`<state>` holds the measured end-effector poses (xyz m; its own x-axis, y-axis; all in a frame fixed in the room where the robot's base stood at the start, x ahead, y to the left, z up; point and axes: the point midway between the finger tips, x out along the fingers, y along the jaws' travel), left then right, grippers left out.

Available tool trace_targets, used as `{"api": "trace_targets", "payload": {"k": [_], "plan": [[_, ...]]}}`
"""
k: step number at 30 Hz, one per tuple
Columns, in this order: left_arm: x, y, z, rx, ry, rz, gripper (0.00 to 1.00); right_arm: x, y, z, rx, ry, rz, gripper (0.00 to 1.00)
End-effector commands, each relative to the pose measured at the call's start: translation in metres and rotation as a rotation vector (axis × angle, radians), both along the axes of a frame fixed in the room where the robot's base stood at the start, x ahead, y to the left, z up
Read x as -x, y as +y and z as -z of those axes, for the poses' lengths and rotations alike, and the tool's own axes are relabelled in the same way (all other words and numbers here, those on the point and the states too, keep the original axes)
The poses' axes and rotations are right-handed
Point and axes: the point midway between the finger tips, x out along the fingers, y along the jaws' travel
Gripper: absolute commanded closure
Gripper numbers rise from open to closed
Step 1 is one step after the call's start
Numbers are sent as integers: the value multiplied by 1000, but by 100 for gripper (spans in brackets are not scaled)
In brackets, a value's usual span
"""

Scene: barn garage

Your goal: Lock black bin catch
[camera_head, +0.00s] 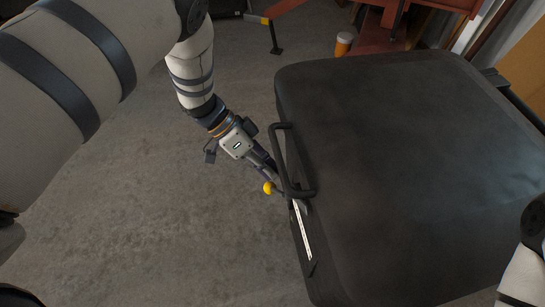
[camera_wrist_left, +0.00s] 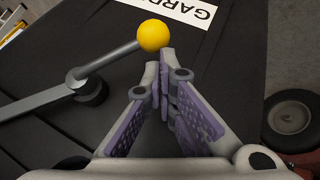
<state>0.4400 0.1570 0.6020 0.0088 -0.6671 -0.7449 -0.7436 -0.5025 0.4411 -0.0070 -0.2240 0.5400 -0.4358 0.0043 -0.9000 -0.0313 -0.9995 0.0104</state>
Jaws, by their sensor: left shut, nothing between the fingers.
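The black bin (camera_head: 410,150) stands with its lid down on the right side of the head view, and its dark side wall fills much of the left wrist view (camera_wrist_left: 235,70). The catch is a grey lever (camera_wrist_left: 60,97) with a yellow ball knob (camera_wrist_left: 153,35) on the bin's side; the knob also shows in the head view (camera_head: 268,188). My left gripper (camera_wrist_left: 165,75) is shut and empty, its fingertips just below the knob in the wrist view. I cannot tell whether they touch it. In the head view the bin's handle partly hides this gripper. My right gripper is out of view.
A dark bar handle (camera_head: 283,160) juts from the bin's left edge, close to my left wrist. A white label (camera_wrist_left: 185,10) is on the bin's side. A wheel (camera_wrist_left: 289,116) is at the right of the wrist view. Open concrete floor (camera_head: 180,230) lies left of the bin.

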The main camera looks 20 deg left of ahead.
Motion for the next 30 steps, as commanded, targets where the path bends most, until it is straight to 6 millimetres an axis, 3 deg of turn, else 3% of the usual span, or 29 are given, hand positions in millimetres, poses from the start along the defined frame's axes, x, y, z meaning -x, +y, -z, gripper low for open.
{"api": "trace_targets", "payload": {"k": [1,15,30], "plan": [[2,0,10,21,38,3,100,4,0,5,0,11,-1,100],[16,-11,34,17,27,0,100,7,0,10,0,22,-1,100],[27,-18,46,17,25,0,100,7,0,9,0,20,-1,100]]}}
